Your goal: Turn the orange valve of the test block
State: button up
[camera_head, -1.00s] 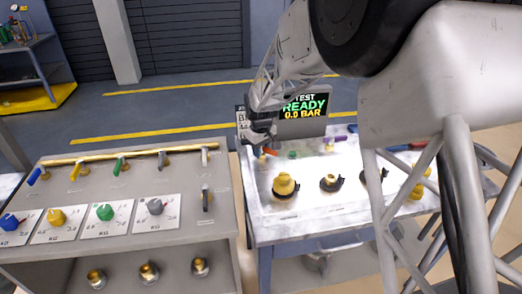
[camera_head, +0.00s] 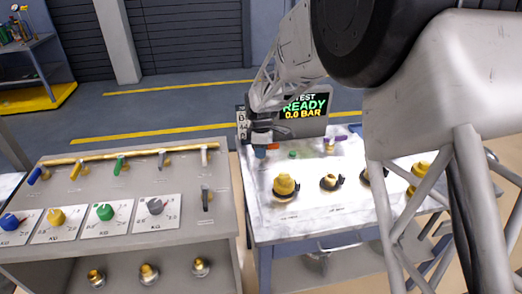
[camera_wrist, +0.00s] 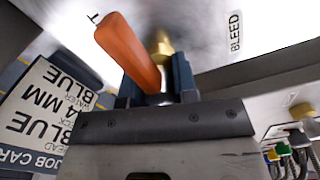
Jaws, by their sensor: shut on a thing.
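The orange valve handle (camera_head: 273,146) is at the far left corner of the test block (camera_head: 310,205), below the display. In the wrist view the orange handle (camera_wrist: 128,50) runs diagonally between my two dark fingers, with its brass stem (camera_wrist: 162,46) behind. My gripper (camera_head: 262,150) is over the valve from above, and it shows close up in the wrist view (camera_wrist: 157,84). It is shut on the orange handle. The fingers hide part of the handle and its base. A "BLEED" label (camera_wrist: 235,31) is on the surface near the valve.
The display (camera_head: 302,106) behind the block reads "TEST READY 0.0 BAR". A job card (camera_wrist: 45,110) stands close to my gripper. Brass fittings (camera_head: 286,186) and a purple handle (camera_head: 340,139) are on the block. A grey bench (camera_head: 130,185) with several coloured valves stands left, across a gap.

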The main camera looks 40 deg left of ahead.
dwell(0.3)
jog(key=o, duration=0.9)
jog(key=shift+r, duration=0.15)
jog(key=shift+r, duration=3.8)
